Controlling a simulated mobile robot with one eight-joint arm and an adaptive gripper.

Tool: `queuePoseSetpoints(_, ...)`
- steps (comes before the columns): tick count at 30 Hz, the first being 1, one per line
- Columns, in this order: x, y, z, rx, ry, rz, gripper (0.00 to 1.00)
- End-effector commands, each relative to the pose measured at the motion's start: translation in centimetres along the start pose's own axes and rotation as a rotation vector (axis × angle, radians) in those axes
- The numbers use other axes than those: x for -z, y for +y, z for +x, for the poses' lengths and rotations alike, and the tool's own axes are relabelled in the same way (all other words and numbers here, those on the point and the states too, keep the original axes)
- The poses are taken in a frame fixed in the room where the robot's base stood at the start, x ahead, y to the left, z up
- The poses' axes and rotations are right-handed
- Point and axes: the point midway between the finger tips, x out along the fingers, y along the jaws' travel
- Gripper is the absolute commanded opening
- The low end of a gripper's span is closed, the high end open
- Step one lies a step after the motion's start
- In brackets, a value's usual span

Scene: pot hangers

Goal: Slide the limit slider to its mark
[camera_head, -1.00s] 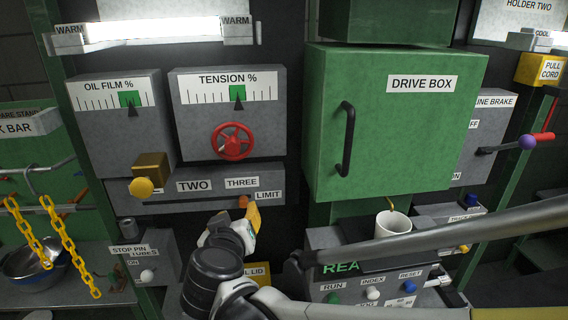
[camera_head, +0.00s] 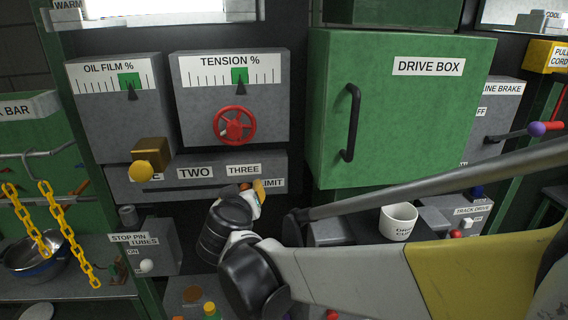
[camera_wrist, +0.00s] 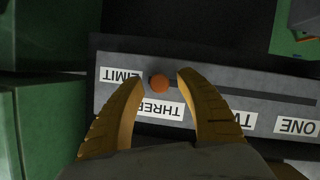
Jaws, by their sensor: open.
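The limit slider is an orange knob (camera_wrist: 159,84) in a long dark slot on a grey panel (camera_wrist: 240,78). In the wrist view the knob stands beside the LIMIT label (camera_wrist: 121,75) and above the THREE label (camera_wrist: 161,107); the slot runs from it toward the ONE label (camera_wrist: 297,126). My gripper (camera_wrist: 160,79) is open, its yellow fingertips on either side of the knob. Whether they touch it I cannot tell. In the head view my gripper (camera_head: 256,190) is at the panel's right end and hides most of the knob.
A yellow knob on a brass block (camera_head: 148,160) juts out before the panel's left end. A red wheel (camera_head: 234,125) sits above. The green drive box (camera_head: 400,115) with its black handle stands right. A white mug (camera_head: 398,222) and hanging yellow chains (camera_head: 65,225) are lower.

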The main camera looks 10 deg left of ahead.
Motion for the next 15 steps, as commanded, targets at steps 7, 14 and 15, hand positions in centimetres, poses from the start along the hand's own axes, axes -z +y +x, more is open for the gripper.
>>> queuePoseSetpoints(7, 0.00, 0.01, -0.02, 0.000, 0.000, 0.000, 0.00)
queuePoseSetpoints(14, 0.09, -0.43, -0.04, 0.001, 0.000, 0.000, 0.00)
queuePoseSetpoints(15, 0.14, -0.58, -0.06, 0.001, 0.000, 0.000, 0.00)
